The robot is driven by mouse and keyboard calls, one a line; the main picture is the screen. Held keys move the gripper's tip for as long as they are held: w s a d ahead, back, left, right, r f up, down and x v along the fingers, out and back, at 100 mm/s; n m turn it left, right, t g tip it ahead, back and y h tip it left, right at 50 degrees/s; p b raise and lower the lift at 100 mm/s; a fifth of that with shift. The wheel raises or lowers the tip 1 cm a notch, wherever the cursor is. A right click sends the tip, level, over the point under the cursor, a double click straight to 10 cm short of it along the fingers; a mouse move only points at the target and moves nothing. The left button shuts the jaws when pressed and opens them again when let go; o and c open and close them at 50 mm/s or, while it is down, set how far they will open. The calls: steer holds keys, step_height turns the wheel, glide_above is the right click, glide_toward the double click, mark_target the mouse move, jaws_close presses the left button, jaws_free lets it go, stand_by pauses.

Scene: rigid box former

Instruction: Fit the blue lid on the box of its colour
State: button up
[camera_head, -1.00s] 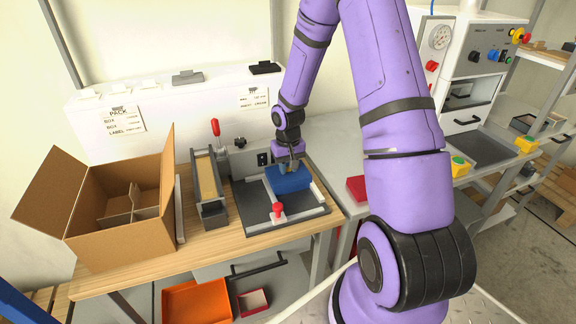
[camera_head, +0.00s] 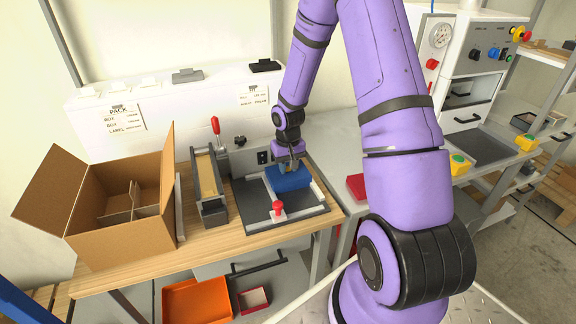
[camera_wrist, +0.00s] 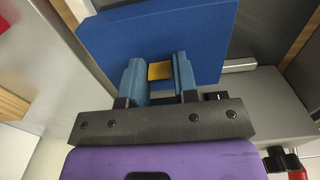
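A blue lid (camera_wrist: 220,40) with a flat top fills the upper part of the wrist view. A small yellow block (camera_wrist: 160,71) stands on it, between the fingers. In the head view my gripper (camera_head: 287,162) points down onto the blue piece (camera_head: 290,179), which lies on the dark fixture plate (camera_head: 255,205). The head view does not clearly separate lid from box, and I cannot tell whether the lid is fully seated.
A red-knobbed clamp (camera_head: 278,210) stands at the plate's front. A narrow long tray (camera_head: 207,180) and an open carton with dividers (camera_head: 120,235) are to the left. A red piece (camera_head: 356,187) lies right. An orange bin (camera_head: 197,300) is below.

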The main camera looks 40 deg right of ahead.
steer(key=o, duration=0.5)
steer(key=s+a+r+t+h, duration=0.1)
steer(key=s+a+r, duration=0.1)
steer(key=r, duration=0.9)
steer(key=s+a+r, duration=0.2)
steer(key=r, duration=0.8)
steer(key=s+a+r+n+t, duration=0.1)
steer(key=s+a+r, duration=0.2)
steer(key=s+r, duration=0.2)
steer(key=s+a+r+n+t, duration=0.1)
steer(key=s+a+r, duration=0.2)
steer(key=s+r, duration=0.3)
steer(key=s+a+r+n+t+y, duration=0.1)
steer(key=s+r, duration=0.4)
steer(key=s, duration=0.6)
steer(key=shift+s+a+r+t, duration=0.15)
steer(key=shift+a+t, duration=0.15)
steer(key=shift+a, duration=0.25)
steer(key=shift+s+a+t, duration=0.15)
steer(key=shift+a+t, duration=0.15)
steer(key=shift+a, duration=0.2)
